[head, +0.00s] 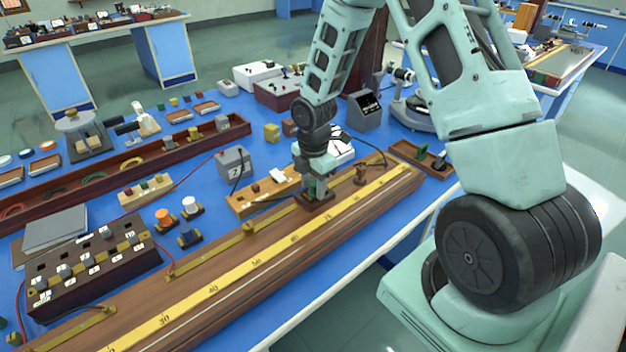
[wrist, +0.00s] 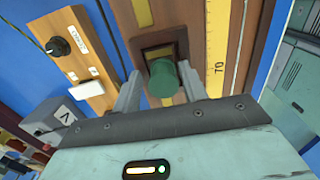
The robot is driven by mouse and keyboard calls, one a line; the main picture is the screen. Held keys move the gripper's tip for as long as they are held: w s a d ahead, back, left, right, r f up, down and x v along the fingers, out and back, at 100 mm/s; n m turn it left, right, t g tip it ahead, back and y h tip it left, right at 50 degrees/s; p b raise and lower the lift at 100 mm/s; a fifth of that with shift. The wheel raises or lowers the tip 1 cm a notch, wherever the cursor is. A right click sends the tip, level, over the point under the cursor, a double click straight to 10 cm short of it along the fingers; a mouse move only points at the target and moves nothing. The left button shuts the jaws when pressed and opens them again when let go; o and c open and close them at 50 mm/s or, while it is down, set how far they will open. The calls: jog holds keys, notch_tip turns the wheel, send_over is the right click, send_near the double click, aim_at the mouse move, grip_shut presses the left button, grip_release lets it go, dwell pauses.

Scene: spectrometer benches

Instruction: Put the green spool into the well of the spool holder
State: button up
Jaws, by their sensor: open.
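The green spool (wrist: 162,80) stands between the two fingers of my gripper (wrist: 162,90) in the wrist view. The fingers are open, one on each side of it. The spool holder (wrist: 178,37) is a dark brown block with a square well, on the wooden bench with the yellow scale. The spool's round top overlaps the well in this view. Its lower end is hidden, so I cannot tell how deep it sits. In the head view my gripper (head: 316,188) is down at the holder (head: 318,203), and the spool is mostly hidden there.
The long bench with its yellow scale (head: 238,277) runs along the table's front. A wooden control board (head: 256,203) with a knob lies close behind the holder. An orange spool (head: 164,216) and a white spool (head: 190,204) stand to the left. A small tray (head: 421,160) lies right.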

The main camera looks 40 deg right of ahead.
notch_tip(320, 180, up, 17)
jog(key=shift+s+r, duration=0.15)
jog(key=shift+r, duration=0.05)
dwell(0.3)
dwell(0.4)
